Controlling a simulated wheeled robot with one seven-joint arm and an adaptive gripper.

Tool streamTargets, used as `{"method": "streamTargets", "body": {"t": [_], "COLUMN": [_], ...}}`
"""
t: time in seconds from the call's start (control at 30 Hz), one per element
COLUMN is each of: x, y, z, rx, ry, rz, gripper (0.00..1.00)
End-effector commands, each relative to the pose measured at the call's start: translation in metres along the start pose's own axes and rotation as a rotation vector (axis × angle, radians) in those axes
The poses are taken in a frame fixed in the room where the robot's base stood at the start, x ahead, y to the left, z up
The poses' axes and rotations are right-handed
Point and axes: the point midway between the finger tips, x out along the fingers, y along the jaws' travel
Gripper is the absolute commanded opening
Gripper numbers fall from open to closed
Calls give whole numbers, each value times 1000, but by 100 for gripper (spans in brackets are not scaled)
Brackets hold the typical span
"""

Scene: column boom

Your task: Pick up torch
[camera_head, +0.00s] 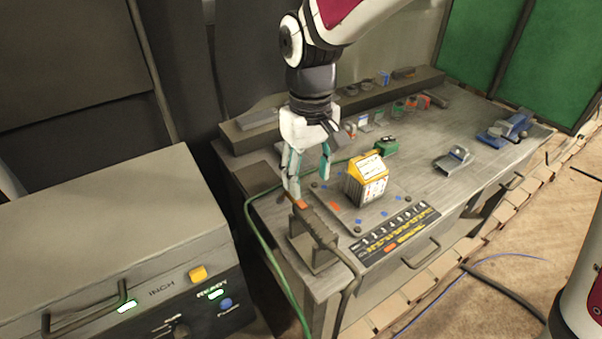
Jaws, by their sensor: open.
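A dark ribbed torch (321,229) with an orange part near its upper end rests tilted on a small grey stand at the front left of the workbench (415,160). A dark cable runs from its lower end over the bench's front edge. My gripper (309,184) has its teal fingers apart and points down, just above and behind the torch's upper end. One finger overlaps that end in the picture; I cannot tell whether they touch. Nothing shows between the fingers.
A grey metal piece (453,158) and a blue vise (507,127) are farther right. A machine cabinet (110,235) stands at left.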

Motion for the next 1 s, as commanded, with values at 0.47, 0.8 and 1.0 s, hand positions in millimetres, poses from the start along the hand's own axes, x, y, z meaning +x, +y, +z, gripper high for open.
{"method": "streamTargets", "body": {"t": [0.47, 0.8, 1.0], "x": [76, 108, 130], "y": [0, 1, 2], "z": [2, 6, 5], "rx": [0, 1, 1], "ry": [-4, -7, -4], "rz": [-1, -1, -1], "gripper": [50, 50, 50]}}
